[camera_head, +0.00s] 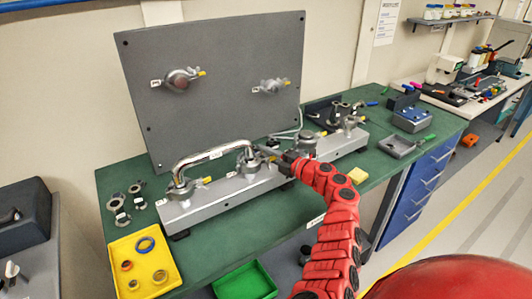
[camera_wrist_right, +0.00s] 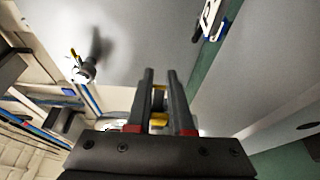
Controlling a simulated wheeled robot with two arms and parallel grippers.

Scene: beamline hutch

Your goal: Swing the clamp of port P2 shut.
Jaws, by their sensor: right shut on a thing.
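A bent silver pipe (camera_head: 212,153) stands on the grey manifold block (camera_head: 222,198) on the green bench. A metal clamp (camera_head: 248,160) is around the pipe's right end. Another clamp (camera_head: 181,186) with a yellow tab is at its left end. My right gripper (camera_head: 264,151) reaches in from the right, beside the right-end clamp, shut on a part of it. In the wrist view the fingers (camera_wrist_right: 158,85) are close together, with yellow pieces (camera_wrist_right: 158,119) showing between them. The port labels are too small to read, so I cannot tell which is P2. My left gripper is not in view.
A grey upright panel (camera_head: 215,90) with two ports stands behind. More fittings (camera_head: 305,145) are on the block to the right. A yellow tray (camera_head: 143,265) with rings is at the front left, a green tray (camera_head: 245,281) at the front. Loose clamps (camera_head: 121,206) lie at the left.

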